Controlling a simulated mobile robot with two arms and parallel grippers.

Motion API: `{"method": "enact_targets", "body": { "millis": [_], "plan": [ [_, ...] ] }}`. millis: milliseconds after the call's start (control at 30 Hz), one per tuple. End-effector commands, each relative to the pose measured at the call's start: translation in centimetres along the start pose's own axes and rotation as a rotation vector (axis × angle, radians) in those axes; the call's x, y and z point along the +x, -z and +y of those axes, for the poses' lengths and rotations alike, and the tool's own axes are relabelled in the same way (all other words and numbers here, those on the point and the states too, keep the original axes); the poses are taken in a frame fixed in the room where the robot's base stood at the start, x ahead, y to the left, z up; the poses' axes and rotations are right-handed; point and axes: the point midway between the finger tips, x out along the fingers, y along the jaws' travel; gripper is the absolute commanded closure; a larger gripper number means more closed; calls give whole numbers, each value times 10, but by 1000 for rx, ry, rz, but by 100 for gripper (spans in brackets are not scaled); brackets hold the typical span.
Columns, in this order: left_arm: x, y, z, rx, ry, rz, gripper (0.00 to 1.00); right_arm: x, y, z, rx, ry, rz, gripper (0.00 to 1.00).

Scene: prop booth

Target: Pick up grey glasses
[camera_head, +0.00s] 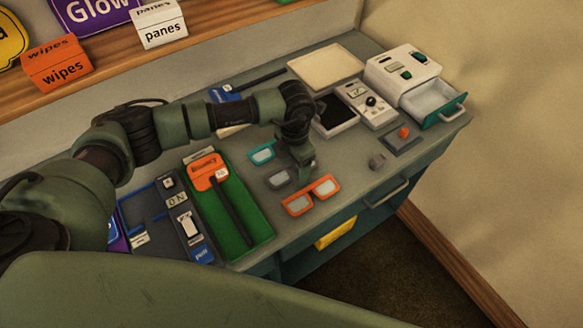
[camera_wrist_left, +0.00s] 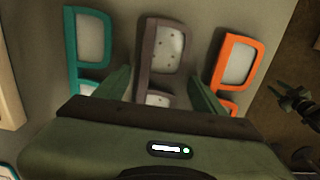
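The grey glasses (camera_wrist_left: 163,52) lie on the grey desk top between the teal glasses (camera_wrist_left: 92,45) and the orange glasses (camera_wrist_left: 237,62). In the head view the grey glasses (camera_head: 278,179) are partly hidden by my left gripper (camera_head: 303,172). The teal glasses (camera_head: 262,153) and orange glasses (camera_head: 312,195) lie on either side. In the left wrist view my left gripper (camera_wrist_left: 162,92) is open, with one finger on each side of the grey frame. It holds nothing, and its body hides the lower part of the glasses. A dark shape at the right edge may be my right gripper (camera_wrist_left: 300,108).
A green tray (camera_head: 258,226) with an orange-headed tool lies to the left. A dark-screened device (camera_head: 337,115), a white meter (camera_head: 368,102) and a white box with an open drawer (camera_head: 428,98) stand to the right.

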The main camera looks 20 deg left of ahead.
Motion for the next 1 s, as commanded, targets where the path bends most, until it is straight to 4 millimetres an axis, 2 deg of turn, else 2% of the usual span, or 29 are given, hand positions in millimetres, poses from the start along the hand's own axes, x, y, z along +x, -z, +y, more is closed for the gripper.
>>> {"method": "enact_targets", "body": {
  "millis": [33,100,200,467,667,833,1000],
  "plan": [
    [0,0,0,0,0,0,48,0,0,0,0,0,0,67],
    [0,0,0,0,0,0,67,0,0,0,0,0,0,67],
    [0,0,0,0,0,0,91,0,0,0,0,0,0,67],
    [-2,0,0,0,0,-1,91,0,0,0,0,0,0,67],
    [-15,-1,1,0,0,-4,91,6,0,0,0,0,1,67],
    [-45,-2,1,1,-2,-6,91,16,0,0,0,0,2,67],
    [-94,-2,1,2,-4,-9,91,32,-1,0,0,0,2,67]
  ]
}}
